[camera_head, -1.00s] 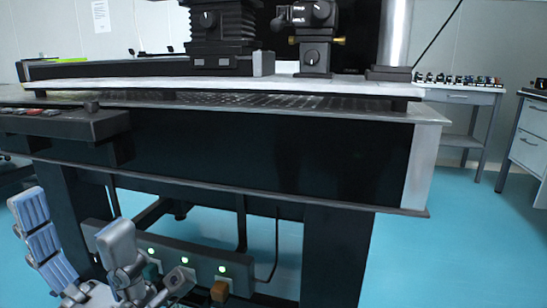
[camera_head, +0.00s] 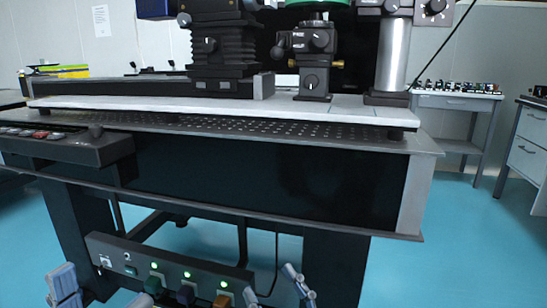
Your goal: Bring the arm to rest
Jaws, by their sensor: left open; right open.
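My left gripper (camera_head: 101,293) is at the bottom left edge of the head view. Its two blue-grey fingers stand apart with nothing seen between them; the rest of it is cut off by the frame. My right gripper (camera_head: 274,291) is at the bottom edge, right of it. Its fingers are also apart and it looks empty. Both grippers appear low in front of the optical table (camera_head: 270,175), below its top. No arm links can be made out clearly.
A black power strip (camera_head: 170,262) with green lights and several plugs runs under the table, behind the grippers. Optical mounts (camera_head: 313,60) and a black stage (camera_head: 225,50) stand on the white board. Blue floor (camera_head: 450,265) is free at the right, before a side table (camera_head: 460,101).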

